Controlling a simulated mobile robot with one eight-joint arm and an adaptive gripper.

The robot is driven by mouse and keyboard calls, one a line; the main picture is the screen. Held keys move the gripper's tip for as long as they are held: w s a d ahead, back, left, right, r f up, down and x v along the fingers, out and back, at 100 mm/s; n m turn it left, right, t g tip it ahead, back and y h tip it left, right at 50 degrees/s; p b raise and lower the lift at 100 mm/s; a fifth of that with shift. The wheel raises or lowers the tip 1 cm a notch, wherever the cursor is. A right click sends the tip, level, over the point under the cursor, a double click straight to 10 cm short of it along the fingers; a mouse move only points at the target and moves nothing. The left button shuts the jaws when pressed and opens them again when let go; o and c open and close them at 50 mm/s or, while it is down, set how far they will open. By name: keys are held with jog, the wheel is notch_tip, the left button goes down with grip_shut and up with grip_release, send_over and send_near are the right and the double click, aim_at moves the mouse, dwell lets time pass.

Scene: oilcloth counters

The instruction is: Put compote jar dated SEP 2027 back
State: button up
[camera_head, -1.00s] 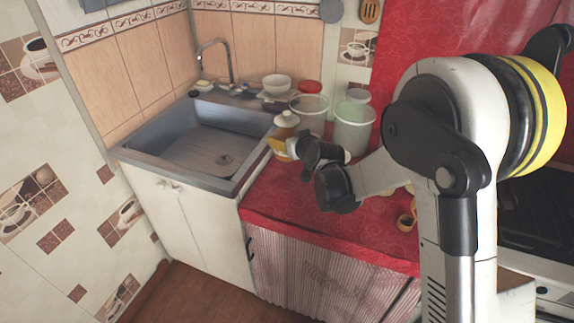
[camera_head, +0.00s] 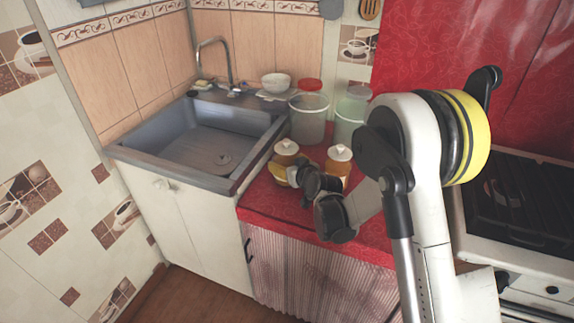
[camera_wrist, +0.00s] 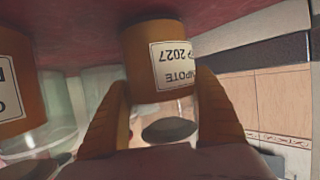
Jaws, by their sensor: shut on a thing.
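The held compote jar (camera_wrist: 150,62) has amber contents and a white label, upside down in the wrist view. "COMPOTE" and "2027" can be partly read; the month is cut off. It also shows in the head view (camera_head: 286,151), with a pale lid, near the sink's right edge. My gripper (camera_head: 281,174) is shut on it; the orange fingers (camera_wrist: 160,115) stand on both sides of it. The jar's base is at or just above the red counter (camera_head: 262,199); contact is unclear. A second similar jar (camera_head: 339,160) stands to its right, its label (camera_wrist: 5,90) partly cut off.
The sink (camera_head: 205,150) lies directly left. Behind the jars stand clear containers (camera_head: 308,120) and a greenish one (camera_head: 349,125), with a white bowl (camera_head: 276,82) farther back. The stove (camera_head: 530,215) is at right. My arm hides part of the counter.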

jog(key=o, duration=1.4)
jog(key=shift+f, duration=0.1)
jog(key=shift+r, duration=0.2)
jog(key=s+d+r+g+h+p, duration=0.1)
jog(key=s+d+r+p, duration=0.1)
jog(key=s+d+r, duration=0.4)
jog(key=s+d+r+p, duration=0.2)
jog(key=s+r, duration=0.3)
jog(key=s, duration=0.3)
jog(key=s+d+r+m+g+h, duration=0.2)
jog(key=s+d, duration=0.4)
jog(key=s, duration=0.6)
jog(key=s+d+r+m+g+h, duration=0.2)
jog(key=s+d, duration=0.5)
jog(key=s, duration=0.6)
notch_tip(320, 180, up, 2)
jog(key=shift+d+r+m, duration=0.1)
jog(key=shift+d+m, duration=0.2)
jog(key=shift+m, duration=0.2)
